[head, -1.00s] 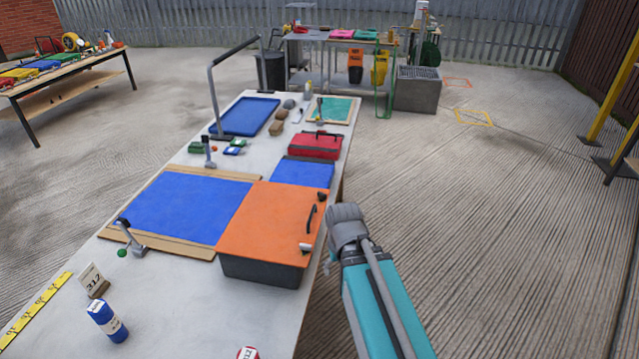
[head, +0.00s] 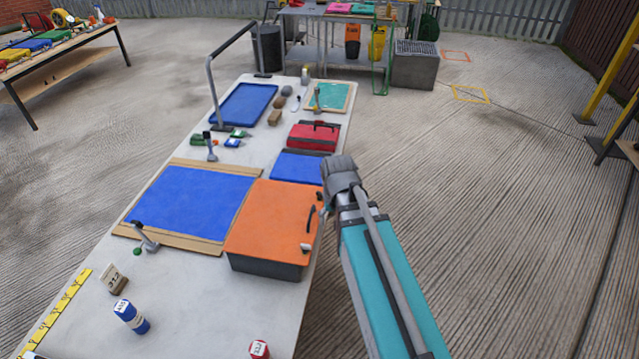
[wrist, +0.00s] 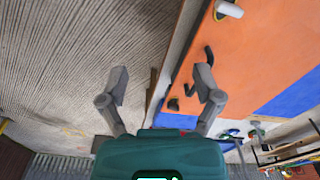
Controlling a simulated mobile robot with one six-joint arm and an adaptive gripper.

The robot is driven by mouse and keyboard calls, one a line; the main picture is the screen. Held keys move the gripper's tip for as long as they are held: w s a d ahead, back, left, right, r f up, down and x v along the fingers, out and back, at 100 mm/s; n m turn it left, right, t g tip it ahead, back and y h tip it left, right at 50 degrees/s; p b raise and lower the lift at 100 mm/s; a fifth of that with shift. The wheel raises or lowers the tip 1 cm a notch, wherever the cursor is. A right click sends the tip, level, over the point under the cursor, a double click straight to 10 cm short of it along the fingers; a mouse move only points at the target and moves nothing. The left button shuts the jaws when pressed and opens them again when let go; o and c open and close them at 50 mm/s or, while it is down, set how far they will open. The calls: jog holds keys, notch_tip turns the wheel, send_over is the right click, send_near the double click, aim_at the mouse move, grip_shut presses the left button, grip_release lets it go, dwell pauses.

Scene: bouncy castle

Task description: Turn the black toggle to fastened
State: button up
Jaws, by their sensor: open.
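The black toggle (head: 319,195) appears as a small dark piece at the right edge of the box's orange lid (head: 270,212). In the wrist view the toggle (wrist: 173,104) is a small dark knob at the lid's edge, between and below the fingertips in the picture. Which way it is turned is too small to tell. My gripper (wrist: 162,78) is open and empty, its fingers spread beside the box edge. The right finger overlaps the orange lid; the left is over the concrete. In the head view my arm hides most of the gripper.
The lid also carries a curved black handle (head: 311,219) and a white-ended piece (head: 305,247). A blue panel (head: 190,200) lies left of the box, and a red case (head: 312,137) stands behind.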

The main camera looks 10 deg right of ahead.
jog(key=w+r+m+p, duration=0.2)
jog(key=w+r+p, duration=0.2)
jog(key=w+r, duration=0.15)
jog(key=m, duration=0.6)
send_over(320, 193)
jog(key=shift+g+p, duration=0.3)
notch_tip(320, 193, down, 14)
jog(key=b, duration=1.3)
jog(key=shift+r+b, duration=0.2)
jog(key=shift+b, duration=0.2)
jog(key=shift+c, duration=0.3)
jog(key=c, duration=1.1)
